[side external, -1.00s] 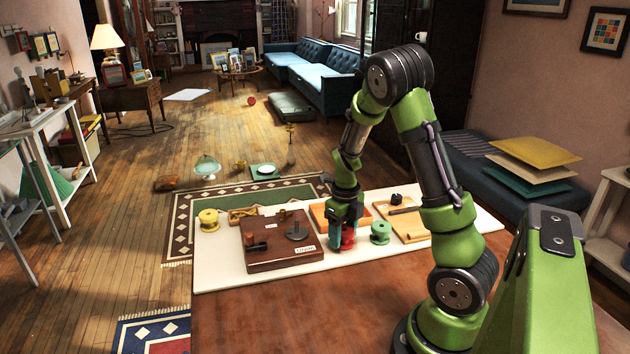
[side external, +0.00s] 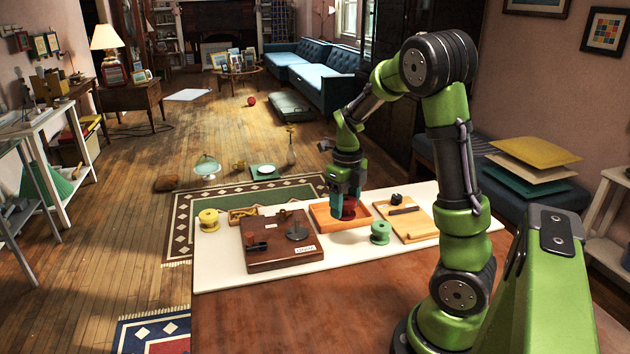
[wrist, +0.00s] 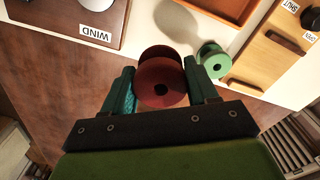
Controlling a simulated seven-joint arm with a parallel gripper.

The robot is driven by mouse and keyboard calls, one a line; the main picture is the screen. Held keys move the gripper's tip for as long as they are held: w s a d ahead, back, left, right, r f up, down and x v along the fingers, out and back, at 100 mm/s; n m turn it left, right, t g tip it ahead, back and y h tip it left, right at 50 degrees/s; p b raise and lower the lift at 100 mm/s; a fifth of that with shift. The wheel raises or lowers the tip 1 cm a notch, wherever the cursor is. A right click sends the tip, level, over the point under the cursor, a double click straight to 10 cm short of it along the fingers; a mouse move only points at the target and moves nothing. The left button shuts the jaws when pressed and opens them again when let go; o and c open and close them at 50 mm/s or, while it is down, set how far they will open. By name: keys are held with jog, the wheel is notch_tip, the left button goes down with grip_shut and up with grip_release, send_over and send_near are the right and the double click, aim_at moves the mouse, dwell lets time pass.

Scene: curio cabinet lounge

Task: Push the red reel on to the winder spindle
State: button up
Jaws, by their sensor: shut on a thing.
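My gripper (side external: 347,203) is shut on the red reel (side external: 350,210), with one finger on each side of it. In the wrist view the red reel (wrist: 162,72) shows its dark centre hole between the fingers. It is held above the table. The brown winder box (side external: 270,263) with a WIND label stands to its left in the side view. The upright dark spindle on its round base (side external: 298,234) is on that box, bare and apart from the reel. In the wrist view only a corner of the box (wrist: 75,14) shows; the spindle is out of frame.
An orange tray (side external: 323,224) lies behind the held reel. A green reel (side external: 380,233) stands to the right, before a wooden board (side external: 420,232) with dark parts. A yellow reel (side external: 209,219) and a small wooden tray (side external: 243,213) are at the left. White mat (side external: 225,272) is clear at the front left.

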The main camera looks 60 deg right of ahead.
jog(key=c, duration=0.4)
jog(key=shift+c, duration=0.2)
jog(key=shift+w+a+f, duration=0.15)
jog(key=shift+w+a, duration=0.05)
jog(key=shift+w, duration=0.05)
jog(key=w+a+r, duration=0.1)
jog(key=w, duration=0.2)
jog(key=w+a+r, duration=0.1)
jog(key=w, duration=0.3)
jog(key=w+a+r, duration=0.1)
jog(key=w, duration=0.2)
jog(key=shift+w+a+r, duration=0.25)
jog(key=shift+w+a, duration=0.1)
jog(key=shift+w, duration=0.05)
jog(key=shift+a, duration=0.1)
